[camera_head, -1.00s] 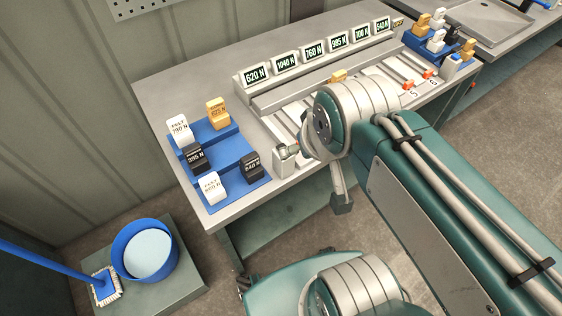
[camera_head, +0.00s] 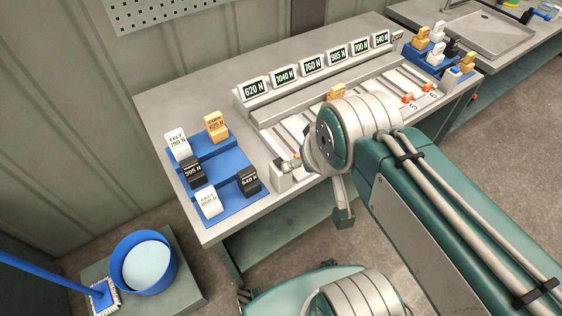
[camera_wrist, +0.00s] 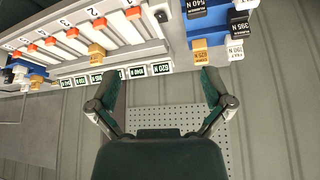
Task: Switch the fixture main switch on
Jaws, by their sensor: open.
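The test fixture on the bench has several lit displays (camera_head: 312,62) above a row of slots with orange tabs. A small pale box (camera_head: 283,181) stands at its near left corner, partly hidden by my arm. A dark knob (camera_wrist: 161,16) shows at about that corner in the wrist view; it may be the main switch, but its setting cannot be read.
A blue stepped tray (camera_head: 232,197) with several labelled blocks stands left of the fixture. Another blue tray (camera_head: 424,62) with blocks is at the far right. A perforated panel (camera_wrist: 165,118) hangs on the wall.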

